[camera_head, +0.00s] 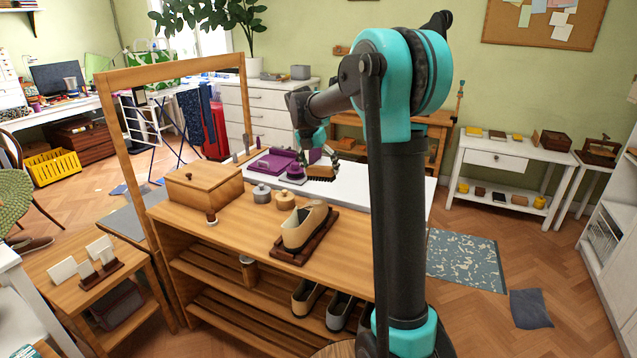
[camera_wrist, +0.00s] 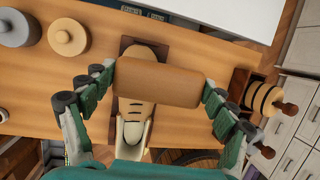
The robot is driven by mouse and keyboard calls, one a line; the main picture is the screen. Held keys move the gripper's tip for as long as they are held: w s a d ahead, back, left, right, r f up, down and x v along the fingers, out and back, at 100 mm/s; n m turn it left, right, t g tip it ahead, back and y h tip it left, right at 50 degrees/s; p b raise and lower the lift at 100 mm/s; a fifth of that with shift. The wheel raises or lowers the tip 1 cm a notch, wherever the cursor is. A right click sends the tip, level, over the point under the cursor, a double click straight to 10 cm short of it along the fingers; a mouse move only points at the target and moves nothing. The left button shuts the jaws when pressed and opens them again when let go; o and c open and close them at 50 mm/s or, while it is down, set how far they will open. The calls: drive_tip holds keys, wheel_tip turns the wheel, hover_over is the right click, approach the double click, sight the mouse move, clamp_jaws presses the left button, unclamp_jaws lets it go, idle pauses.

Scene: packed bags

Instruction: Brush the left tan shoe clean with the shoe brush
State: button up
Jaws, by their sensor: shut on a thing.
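A tan shoe (camera_head: 306,226) sits on a dark wooden stand (camera_head: 290,257) on the wooden bench top (camera_head: 230,240). My gripper (camera_head: 322,160) is shut on the shoe brush (camera_head: 320,173), above the bench top and behind the shoe in the head view. The brush has a brown wooden back and dark bristles below. In the wrist view the brush's back (camera_wrist: 157,82) spans between both fingers of my gripper (camera_wrist: 160,84). It hides the middle of the shoe (camera_wrist: 134,128); its bristles are hidden there. The brush appears apart from the shoe in the head view.
A wooden box (camera_head: 203,187) and two round tins, one grey (camera_head: 261,192) and one tan (camera_head: 285,199), stand left of the shoe. A purple tray (camera_head: 272,161) lies behind. A pair of shoes (camera_head: 325,302) rests on the shelf below. A wooden frame (camera_head: 122,165) rises at left.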

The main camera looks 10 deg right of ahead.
drive_tip(key=shift+s+d+f, duration=0.1)
drive_tip(key=shift+s+f, duration=0.1)
drive_tip(key=shift+f, duration=0.95)
drive_tip(key=shift+s+d+f, duration=0.1)
drive_tip(key=shift+s+f, duration=0.05)
drive_tip(key=shift+f, duration=0.95)
drive_tip(key=shift+s+f, duration=0.2)
drive_tip(key=shift+f, duration=0.95)
drive_tip(key=shift+s+f, duration=0.15)
drive_tip(key=shift+f, duration=0.85)
drive_tip(key=shift+w+a+f, duration=0.15)
drive_tip(key=shift+w+a, duration=0.4)
drive_tip(key=shift+a, duration=0.35)
drive_tip(key=shift+w+a+f, duration=0.2)
drive_tip(key=shift+w+a, duration=0.35)
drive_tip(key=shift+a, duration=0.3)
drive_tip(key=shift+w+a+f, duration=0.15)
drive_tip(key=shift+w+a, duration=0.4)
drive_tip(key=shift+a, duration=0.35)
drive_tip(key=shift+s+d+r, duration=0.2)
drive_tip(key=shift+s+d, duration=0.2)
drive_tip(key=shift+d, duration=0.25)
drive_tip(key=shift+s+d+r, duration=0.2)
drive_tip(key=shift+s+d, duration=0.2)
drive_tip(key=shift+d, duration=0.25)
drive_tip(key=shift+s+d, duration=0.45)
drive_tip(key=shift+d, duration=0.25)
drive_tip(key=shift+s+d, duration=0.45)
drive_tip(key=shift+d, duration=0.25)
drive_tip(key=shift+r, duration=0.2)
